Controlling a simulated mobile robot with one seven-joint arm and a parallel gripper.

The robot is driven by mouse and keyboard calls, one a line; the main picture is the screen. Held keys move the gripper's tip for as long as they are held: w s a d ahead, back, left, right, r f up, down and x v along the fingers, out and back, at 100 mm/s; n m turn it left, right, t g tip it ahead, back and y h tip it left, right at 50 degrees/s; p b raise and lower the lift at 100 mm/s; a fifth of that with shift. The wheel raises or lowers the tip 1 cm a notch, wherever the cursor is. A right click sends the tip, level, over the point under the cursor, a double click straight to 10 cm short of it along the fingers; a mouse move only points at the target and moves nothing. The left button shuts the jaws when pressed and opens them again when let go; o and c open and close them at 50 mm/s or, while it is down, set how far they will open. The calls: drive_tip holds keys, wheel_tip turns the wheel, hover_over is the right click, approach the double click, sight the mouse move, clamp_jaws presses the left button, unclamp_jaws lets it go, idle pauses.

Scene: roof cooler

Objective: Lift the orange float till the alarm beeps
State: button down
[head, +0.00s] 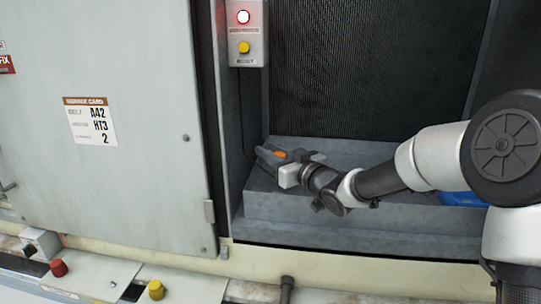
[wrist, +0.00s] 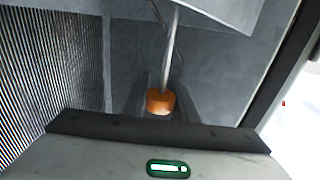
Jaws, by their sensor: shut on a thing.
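In the wrist view the float (wrist: 160,103) is a short orange cylinder on a thin metal rod (wrist: 172,50). My gripper (wrist: 160,108) is shut on the float, with a dark finger on each side.
A grey cabinet door (head: 140,170) with a service card (head: 90,121) stands open at the left. A dark ribbed panel (head: 375,65) backs the bay, above a grey sump ledge (head: 350,210). A blue object (head: 462,199) lies at the right, partly behind my arm.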

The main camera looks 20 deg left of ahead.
drive_tip(key=shift+r, duration=0.15)
drive_tip(key=c, duration=1.4)
unclamp_jaws()
drive_tip(key=shift+c, duration=0.2)
drive_tip(key=p+v, duration=0.1)
drive_tip(key=v, duration=1.6)
drive_tip(key=shift+d, duration=0.2)
drive_tip(key=shift+s, duration=0.15)
